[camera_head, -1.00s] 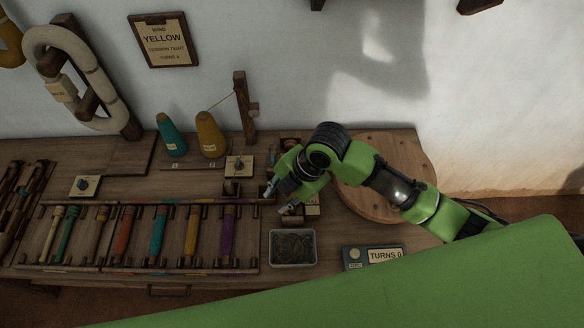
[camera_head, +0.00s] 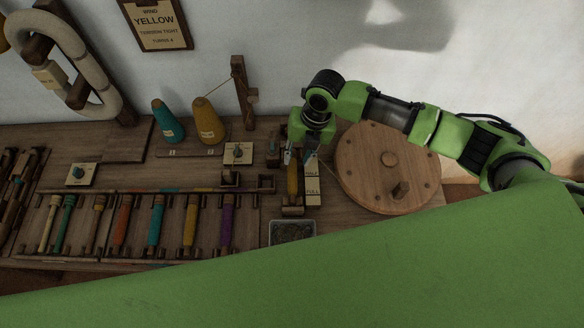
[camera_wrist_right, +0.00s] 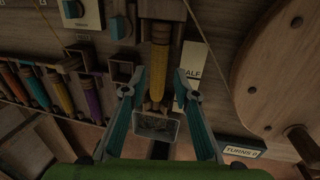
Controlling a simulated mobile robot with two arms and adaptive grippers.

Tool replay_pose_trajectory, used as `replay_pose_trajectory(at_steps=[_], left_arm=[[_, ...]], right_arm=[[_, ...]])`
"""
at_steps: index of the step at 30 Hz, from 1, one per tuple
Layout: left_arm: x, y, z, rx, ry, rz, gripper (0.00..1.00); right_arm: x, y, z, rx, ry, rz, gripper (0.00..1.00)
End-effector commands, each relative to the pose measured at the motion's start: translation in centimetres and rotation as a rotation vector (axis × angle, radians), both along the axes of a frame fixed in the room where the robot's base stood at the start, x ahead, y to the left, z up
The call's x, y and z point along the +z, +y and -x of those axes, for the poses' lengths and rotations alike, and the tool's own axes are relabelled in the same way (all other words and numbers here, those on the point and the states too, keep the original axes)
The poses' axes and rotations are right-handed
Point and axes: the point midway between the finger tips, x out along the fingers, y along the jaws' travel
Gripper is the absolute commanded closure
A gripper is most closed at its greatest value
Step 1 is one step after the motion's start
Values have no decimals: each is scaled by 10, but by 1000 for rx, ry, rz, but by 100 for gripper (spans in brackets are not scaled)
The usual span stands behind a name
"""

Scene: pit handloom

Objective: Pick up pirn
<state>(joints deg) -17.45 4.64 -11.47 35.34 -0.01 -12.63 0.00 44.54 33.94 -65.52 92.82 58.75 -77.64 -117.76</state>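A pirn wound with yellow thread (camera_head: 293,180) sits upright in the picture in a dark wooden holder beside a card marked HALF and FULL (camera_head: 312,182). It also shows in the right wrist view (camera_wrist_right: 160,75), between and ahead of my fingers. My right gripper (camera_head: 301,156) is over the far end of this pirn, fingers pointing down. In the right wrist view its two teal-padded fingers (camera_wrist_right: 155,90) are spread wide, with a gap on both sides of the pirn. Whether they are level with it I cannot tell. My left gripper is not in view.
A rack at left holds several pirns, including a yellow one (camera_head: 191,222) and a purple one (camera_head: 227,222). A round wooden wheel with a handle (camera_head: 375,150) stands close on the right. A metal tray (camera_head: 292,231) lies in front. Teal and yellow cones (camera_head: 207,120) stand behind.

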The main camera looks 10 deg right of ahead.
Motion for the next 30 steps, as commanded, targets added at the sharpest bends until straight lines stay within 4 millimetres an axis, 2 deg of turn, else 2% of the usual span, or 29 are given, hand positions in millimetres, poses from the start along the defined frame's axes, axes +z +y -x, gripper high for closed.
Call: replay_pose_trajectory(at_steps=[5, 13, 22, 23, 25, 26, 30], left_arm=[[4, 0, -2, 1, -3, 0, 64], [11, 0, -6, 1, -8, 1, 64], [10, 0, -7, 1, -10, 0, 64], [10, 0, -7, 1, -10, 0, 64], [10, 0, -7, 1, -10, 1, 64], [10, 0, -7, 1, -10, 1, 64], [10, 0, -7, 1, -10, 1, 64]], right_arm=[[-12, 4, 2, 0, 2, 0, 72], [-49, 12, 3, -1, 1, 0, 72], [-55, 13, 2, 0, -1, 0, 72], [-55, 13, 2, 0, -1, 0, 78], [-55, 13, 2, 0, -1, 0, 96], [-55, 13, 2, 0, -1, 0, 100], [-55, 13, 2, 0, -1, 0, 100]])
